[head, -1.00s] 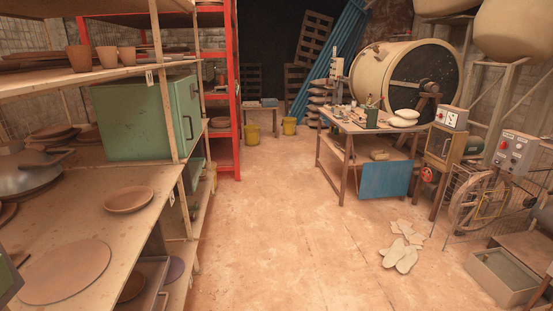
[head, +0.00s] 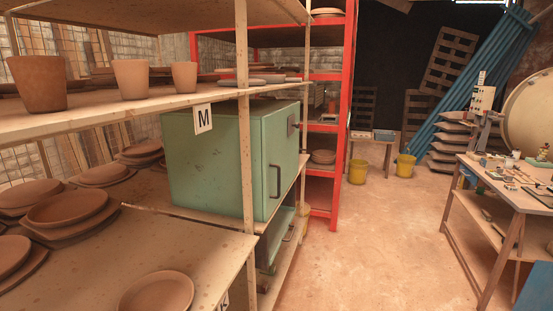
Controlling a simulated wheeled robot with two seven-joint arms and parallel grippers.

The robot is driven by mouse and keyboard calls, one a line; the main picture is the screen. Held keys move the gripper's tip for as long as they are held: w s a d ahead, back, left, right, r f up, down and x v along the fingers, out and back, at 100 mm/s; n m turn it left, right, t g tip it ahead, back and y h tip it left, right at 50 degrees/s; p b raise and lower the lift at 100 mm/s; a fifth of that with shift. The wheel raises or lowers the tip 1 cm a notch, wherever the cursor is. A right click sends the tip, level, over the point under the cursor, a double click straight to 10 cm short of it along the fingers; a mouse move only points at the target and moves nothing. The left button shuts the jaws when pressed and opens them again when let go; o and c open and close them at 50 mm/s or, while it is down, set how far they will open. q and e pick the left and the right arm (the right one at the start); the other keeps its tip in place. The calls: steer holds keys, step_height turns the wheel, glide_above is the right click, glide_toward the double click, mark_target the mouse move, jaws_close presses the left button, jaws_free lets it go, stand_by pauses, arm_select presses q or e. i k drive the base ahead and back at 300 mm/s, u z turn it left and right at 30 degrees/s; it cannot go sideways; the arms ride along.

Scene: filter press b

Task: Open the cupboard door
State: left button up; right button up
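A green metal cupboard (head: 212,163) stands on the wooden shelving at the middle left. Its door (head: 284,160) faces right toward the aisle and looks shut. A dark vertical bar handle (head: 275,181) is on the door's near side. A small dark fitting (head: 293,125) sits near the door's upper far part. A shelf post stands in front of part of the cupboard's side. Neither of my grippers is in view.
Wooden shelves (head: 217,249) with clay plates and pots fill the left. A red rack (head: 346,100) stands beyond the cupboard. A cluttered worktable (head: 512,194) is at the right. The aisle floor (head: 385,245) between is clear.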

mark_target(280, 152)
steer(key=k, duration=0.55)
steer(key=z, duration=0.55)
steer(key=i, duration=0.75)
steer(key=z, duration=0.45)
steer(key=i, duration=1.1)
steer(key=u, duration=0.45)
